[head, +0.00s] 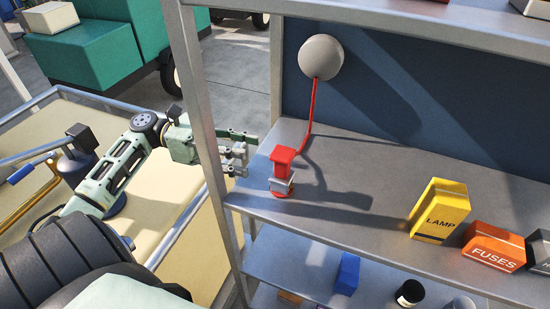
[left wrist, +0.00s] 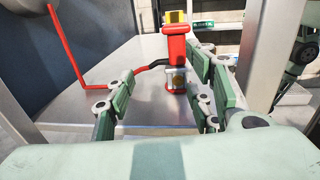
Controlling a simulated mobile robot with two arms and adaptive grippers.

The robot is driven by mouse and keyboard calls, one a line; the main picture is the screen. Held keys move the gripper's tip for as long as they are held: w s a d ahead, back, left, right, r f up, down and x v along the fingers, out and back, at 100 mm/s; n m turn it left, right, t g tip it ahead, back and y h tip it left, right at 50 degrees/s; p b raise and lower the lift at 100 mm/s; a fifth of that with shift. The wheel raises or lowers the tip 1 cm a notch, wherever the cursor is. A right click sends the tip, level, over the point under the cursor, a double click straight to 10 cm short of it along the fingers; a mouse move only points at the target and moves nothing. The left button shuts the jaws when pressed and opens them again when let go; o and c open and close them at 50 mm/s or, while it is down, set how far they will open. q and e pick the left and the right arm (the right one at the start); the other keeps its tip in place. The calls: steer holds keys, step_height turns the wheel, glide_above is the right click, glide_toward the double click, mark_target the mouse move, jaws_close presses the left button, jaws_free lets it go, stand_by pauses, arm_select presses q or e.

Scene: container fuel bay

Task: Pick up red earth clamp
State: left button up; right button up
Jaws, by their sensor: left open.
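The red earth clamp (head: 282,171) stands upright on the grey shelf (head: 350,183), near its left end. A red cable (head: 313,118) runs from it to a round grey reel on the back panel. My left gripper (head: 238,152) is open and empty, just left of the clamp at the shelf's left post. In the left wrist view the clamp (left wrist: 176,68) stands ahead between the open fingers (left wrist: 165,118), apart from them as far as I can tell. My right gripper is not in view.
A metal post (head: 200,110) stands close beside my left arm. A yellow LAMP box (head: 438,209) and an orange FUSES box (head: 493,246) stand to the right on the shelf. A lower shelf holds a blue box (head: 347,274). The shelf between clamp and boxes is clear.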

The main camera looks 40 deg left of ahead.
mark_target(282, 171)
arm_select(q)
steer(key=shift+s+d+r+m+g, duration=0.1)
steer(key=shift+s+d+m+g, duration=0.2)
steer(key=shift+s+m+g, duration=0.5)
steer(key=shift+g+h, duration=0.3)
steer(key=x, duration=0.4)
steer(key=shift+w+r+p, duration=0.1)
steer(key=shift+r+p, duration=0.1)
steer(key=shift+p, duration=0.2)
steer(key=x, duration=0.3)
steer(key=shift+w+d+p, duration=0.1)
steer(key=shift+d+p, duration=0.1)
steer(key=shift+p, duration=0.1)
steer(key=shift+d, duration=0.2)
steer(key=shift+f, duration=0.1)
steer(key=shift+c, duration=1.3)
steer(key=c, duration=0.9)
steer(key=shift+a, duration=0.1)
jaws_close()
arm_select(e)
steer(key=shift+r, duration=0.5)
